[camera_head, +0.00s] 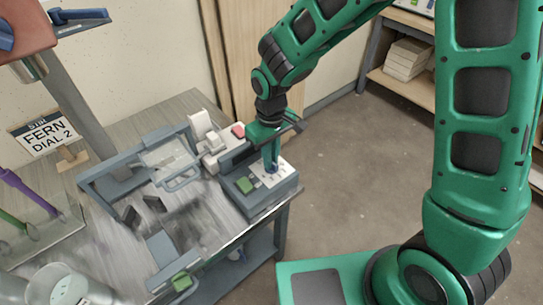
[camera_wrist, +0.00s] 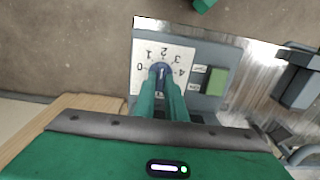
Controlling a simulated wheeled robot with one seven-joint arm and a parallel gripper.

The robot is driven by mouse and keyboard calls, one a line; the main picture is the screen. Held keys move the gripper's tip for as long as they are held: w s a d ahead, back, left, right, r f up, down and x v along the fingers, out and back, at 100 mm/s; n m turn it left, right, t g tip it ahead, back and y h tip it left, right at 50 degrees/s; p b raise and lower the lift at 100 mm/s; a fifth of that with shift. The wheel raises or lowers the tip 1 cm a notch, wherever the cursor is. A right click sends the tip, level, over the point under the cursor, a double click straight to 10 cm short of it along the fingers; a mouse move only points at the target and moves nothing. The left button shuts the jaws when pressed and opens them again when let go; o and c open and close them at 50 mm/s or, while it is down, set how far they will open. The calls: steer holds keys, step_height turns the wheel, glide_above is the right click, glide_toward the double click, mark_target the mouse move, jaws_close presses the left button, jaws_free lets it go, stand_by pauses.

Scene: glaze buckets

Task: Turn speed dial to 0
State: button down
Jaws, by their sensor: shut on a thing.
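The speed dial is a small blue knob (camera_wrist: 161,69) on a white plate (camera_wrist: 145,52) marked 0 to 4. In the wrist view the 0 is at the left and the 4 at the right. My gripper (camera_wrist: 161,82) is shut on the knob, one green finger on each side. The fingers hide part of the knob, and I cannot tell which number it points to. In the head view my gripper (camera_head: 272,165) reaches down onto the white plate (camera_head: 284,172) atop the grey control box (camera_head: 270,204).
A green button (camera_head: 244,185) sits beside the dial plate. A white device with a red top (camera_head: 238,131) stands behind the box.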

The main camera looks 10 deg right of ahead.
steer(key=shift+w+d, duration=0.15)
steer(key=n, duration=0.3)
steer(key=shift+n, duration=0.4)
steer(key=n, duration=0.4)
steer(key=shift+n, duration=0.3)
steer(key=n, duration=0.4)
steer(key=shift+r+n, duration=0.1)
steer(key=shift+n, duration=1.5)
steer(key=shift+w, duration=0.1)
steer(key=c, duration=1.8)
jaws_free()
steer(key=shift+s, duration=0.2)
